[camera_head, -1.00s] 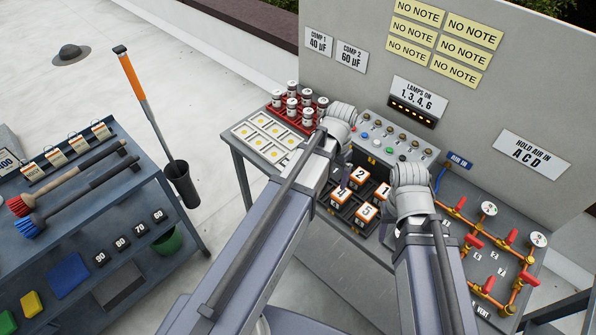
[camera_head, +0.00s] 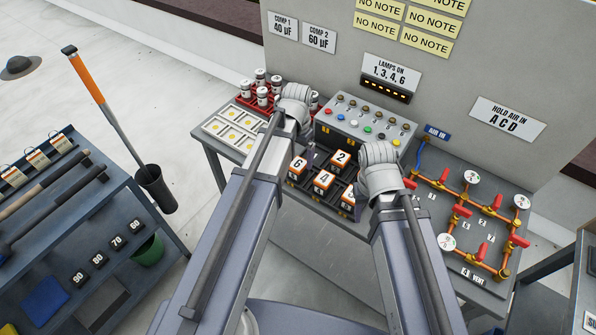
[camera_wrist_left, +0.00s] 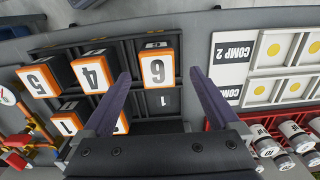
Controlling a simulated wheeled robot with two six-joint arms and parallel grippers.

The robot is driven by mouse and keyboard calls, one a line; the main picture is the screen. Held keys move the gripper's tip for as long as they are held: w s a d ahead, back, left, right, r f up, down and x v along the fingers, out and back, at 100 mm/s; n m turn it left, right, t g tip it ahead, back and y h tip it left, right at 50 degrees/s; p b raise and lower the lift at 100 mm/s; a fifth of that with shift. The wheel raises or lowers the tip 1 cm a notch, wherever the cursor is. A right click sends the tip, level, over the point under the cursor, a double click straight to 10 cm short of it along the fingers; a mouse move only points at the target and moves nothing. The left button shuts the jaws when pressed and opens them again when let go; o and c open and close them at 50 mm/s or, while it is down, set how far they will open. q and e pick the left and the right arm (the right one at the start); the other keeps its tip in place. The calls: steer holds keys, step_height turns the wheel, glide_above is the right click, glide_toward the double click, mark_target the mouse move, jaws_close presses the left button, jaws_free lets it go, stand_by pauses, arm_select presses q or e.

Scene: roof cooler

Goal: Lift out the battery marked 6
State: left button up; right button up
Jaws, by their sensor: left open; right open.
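The battery marked 6 (camera_head: 298,165) is a black block with an orange-edged white top. It sits in the dark battery tray (camera_wrist_left: 118,52), beside battery 4 (camera_head: 323,180). In the left wrist view battery 6 (camera_wrist_left: 157,68) appears between the two open fingers of my left gripper (camera_wrist_left: 160,88); whether they are above it or down beside it I cannot tell. In the head view my left gripper (camera_head: 308,150) is over the tray's left side, its fingers partly hidden. My right gripper (camera_head: 358,196) is at the tray's right, mostly hidden by its own wrist.
Battery 2 (camera_head: 341,157) and battery 5 (camera_wrist_left: 38,80) share the tray. A button panel (camera_head: 365,118) stands behind it. Red-handled brass pipes (camera_head: 465,205) are at right. A red rack of capacitors (camera_head: 262,92) and a white spot card (camera_head: 232,128) are at left.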

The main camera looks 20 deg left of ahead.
mark_target(298, 163)
arm_select(q)
steer(key=shift+d+f+b, duration=0.1)
steer(key=shift+f+b, duration=2.45)
steer(key=shift+f, duration=0.1)
arm_select(e)
steer(key=shift+f, duration=2.65)
arm_select(q)
steer(key=shift+r, duration=0.1)
steer(key=shift+c, duration=0.3)
arm_select(e)
steer(key=shift+r, duration=0.1)
arm_select(q)
jaws_close()
